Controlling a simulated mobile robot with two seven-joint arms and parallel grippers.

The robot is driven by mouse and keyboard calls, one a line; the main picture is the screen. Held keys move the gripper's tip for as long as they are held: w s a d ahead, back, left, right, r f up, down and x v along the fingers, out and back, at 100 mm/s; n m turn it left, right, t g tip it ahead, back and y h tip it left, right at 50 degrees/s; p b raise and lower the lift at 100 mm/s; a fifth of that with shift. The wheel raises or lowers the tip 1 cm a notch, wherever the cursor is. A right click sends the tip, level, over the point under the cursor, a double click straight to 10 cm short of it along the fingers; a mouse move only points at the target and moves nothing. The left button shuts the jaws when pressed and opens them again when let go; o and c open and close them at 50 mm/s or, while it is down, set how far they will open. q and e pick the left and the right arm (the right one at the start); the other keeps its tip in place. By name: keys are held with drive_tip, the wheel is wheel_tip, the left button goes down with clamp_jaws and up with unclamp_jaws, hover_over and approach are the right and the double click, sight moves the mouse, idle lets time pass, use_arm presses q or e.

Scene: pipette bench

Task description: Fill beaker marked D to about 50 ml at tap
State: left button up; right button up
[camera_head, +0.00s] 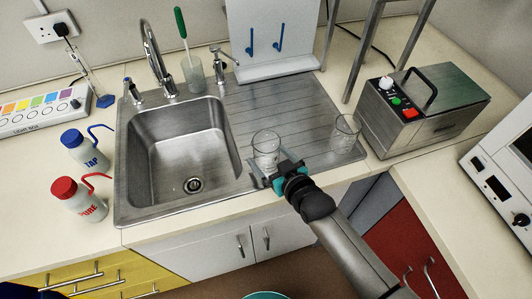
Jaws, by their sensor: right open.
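A clear glass beaker (266,146) stands upright on the ribbed steel drainboard, just right of the sink basin. A second clear beaker (345,130) stands farther right on the drainboard. I cannot read a letter on either one. Both look empty. My right gripper (275,170) reaches in from the lower right and is open at the front side of the nearer beaker, its fingers close to the lower glass; I cannot tell if they touch. The tall curved tap (152,50) rises behind the basin (180,150), spout over it. I see no water running. My left gripper is not in view.
A red-capped bottle (78,202) and a blue-capped bottle (84,152) stand left of the sink. A green-handled brush in a glass (193,75) and a small tap (223,60) stand behind. A drying rack (275,40) and a steel box (425,110) border the drainboard. The basin is empty.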

drive_tip(key=shift+x, duration=1.1)
drive_tip(key=c, duration=1.2)
drive_tip(key=shift+o, duration=0.2)
drive_tip(key=shift+r, duration=0.1)
wheel_tip(320, 180, up, 20)
drive_tip(key=p, duration=0.3)
drive_tip(key=shift+p, duration=0.4)
